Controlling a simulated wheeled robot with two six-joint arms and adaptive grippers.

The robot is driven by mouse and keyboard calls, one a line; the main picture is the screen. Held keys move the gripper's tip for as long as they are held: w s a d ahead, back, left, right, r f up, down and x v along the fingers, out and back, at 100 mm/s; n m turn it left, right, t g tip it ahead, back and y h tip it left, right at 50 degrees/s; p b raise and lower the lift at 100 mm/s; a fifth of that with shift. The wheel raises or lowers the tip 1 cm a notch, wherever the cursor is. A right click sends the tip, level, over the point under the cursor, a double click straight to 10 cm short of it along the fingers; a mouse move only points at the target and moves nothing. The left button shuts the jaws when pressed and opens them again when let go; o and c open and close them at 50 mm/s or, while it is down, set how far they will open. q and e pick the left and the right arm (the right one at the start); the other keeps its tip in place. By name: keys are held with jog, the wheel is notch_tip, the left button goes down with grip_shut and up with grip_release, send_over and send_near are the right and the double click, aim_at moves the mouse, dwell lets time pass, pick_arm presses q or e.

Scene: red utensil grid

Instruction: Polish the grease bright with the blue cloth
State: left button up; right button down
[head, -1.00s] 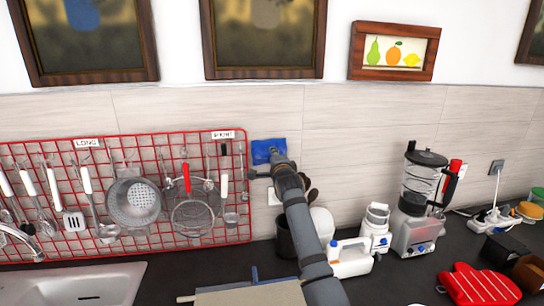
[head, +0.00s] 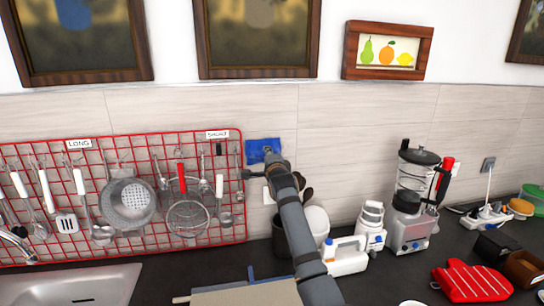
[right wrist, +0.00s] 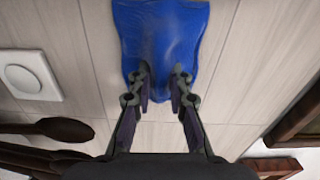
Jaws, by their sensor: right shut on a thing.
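The blue cloth (head: 263,149) is up against the tiled wall, just right of the red utensil grid (head: 240,190). It also fills the upper middle of the right wrist view (right wrist: 160,40). My right gripper (right wrist: 163,82) is shut on the near edge of the cloth and holds it flat toward the wall; in the head view my right gripper (head: 268,160) partly covers the cloth's lower edge. No grease shows; the wall behind the cloth is hidden. My left gripper is not in view.
Long utensils and strainers hang on the grid. A dark utensil pot (head: 279,235), a white jug (head: 345,257), a blender (head: 408,215) and a red striped mitt (head: 472,284) stand or lie on the dark counter. A wall switch (right wrist: 28,75) is left of the cloth in the wrist view.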

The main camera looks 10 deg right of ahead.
aim_at(256, 155)
jog(key=shift+a+f+b, duration=0.1)
jog(key=shift+a+b, duration=0.45)
jog(key=shift+a, duration=0.8)
jog(key=shift+a+b, duration=0.2)
jog(key=shift+b, duration=0.2)
jog(key=shift+a+b, duration=0.5)
jog(key=shift+a, duration=0.1)
jog(key=shift+d+r, duration=0.15)
jog(key=shift+r, duration=0.05)
